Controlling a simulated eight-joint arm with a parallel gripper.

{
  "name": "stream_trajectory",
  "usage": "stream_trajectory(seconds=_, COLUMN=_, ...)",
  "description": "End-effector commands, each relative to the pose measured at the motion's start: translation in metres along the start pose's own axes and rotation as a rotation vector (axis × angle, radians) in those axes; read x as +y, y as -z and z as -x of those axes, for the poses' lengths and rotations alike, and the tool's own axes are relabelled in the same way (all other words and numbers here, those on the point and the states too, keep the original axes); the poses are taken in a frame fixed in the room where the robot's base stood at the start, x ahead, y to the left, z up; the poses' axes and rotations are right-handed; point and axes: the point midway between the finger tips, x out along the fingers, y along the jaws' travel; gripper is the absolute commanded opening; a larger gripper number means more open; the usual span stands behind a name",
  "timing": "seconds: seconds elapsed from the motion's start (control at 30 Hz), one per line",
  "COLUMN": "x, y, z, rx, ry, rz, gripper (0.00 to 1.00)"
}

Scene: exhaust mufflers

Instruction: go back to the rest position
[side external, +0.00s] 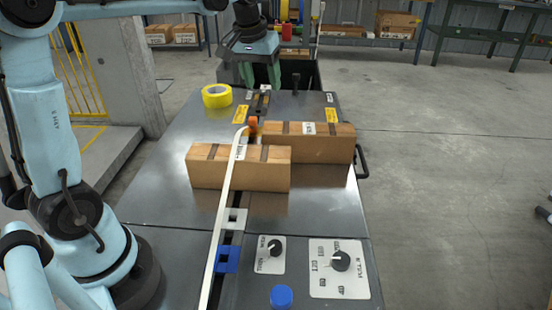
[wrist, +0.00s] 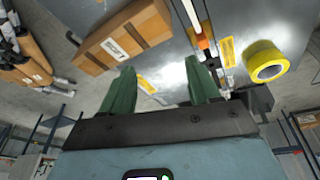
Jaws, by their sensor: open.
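My gripper (side external: 261,78) is at the far end of the grey metal table, above its far edge. Its two green fingers are apart with nothing between them. In the wrist view the gripper (wrist: 161,78) also shows open and empty, with the tabletop beyond the fingers. My gripper is clear of the two boxes and the tape roll.
Cardboard boxes lie on the table, one nearer (side external: 240,178) and one farther right (side external: 307,150). A yellow tape roll (side external: 216,95) lies far left. Dials (side external: 340,261) are at the near end.

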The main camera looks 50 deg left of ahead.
Motion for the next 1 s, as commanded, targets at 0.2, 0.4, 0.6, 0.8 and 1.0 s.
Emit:
stream_trajectory(seconds=0.2, x=0.020, y=-0.058, z=0.015, rx=0.097, ry=-0.041, rz=-0.130, gripper=0.61)
stream_trajectory(seconds=0.4, x=0.030, y=-0.112, z=0.015, rx=0.188, ry=-0.079, rz=-0.245, gripper=0.61)
stream_trajectory(seconds=0.6, x=0.034, y=-0.162, z=0.002, rx=0.274, ry=-0.116, rz=-0.347, gripper=0.61)
stream_trajectory(seconds=0.8, x=0.035, y=-0.190, z=-0.011, rx=0.327, ry=-0.138, rz=-0.406, gripper=0.61)
stream_trajectory(seconds=1.0, x=0.035, y=-0.195, z=-0.014, rx=0.339, ry=-0.143, rz=-0.420, gripper=0.61)
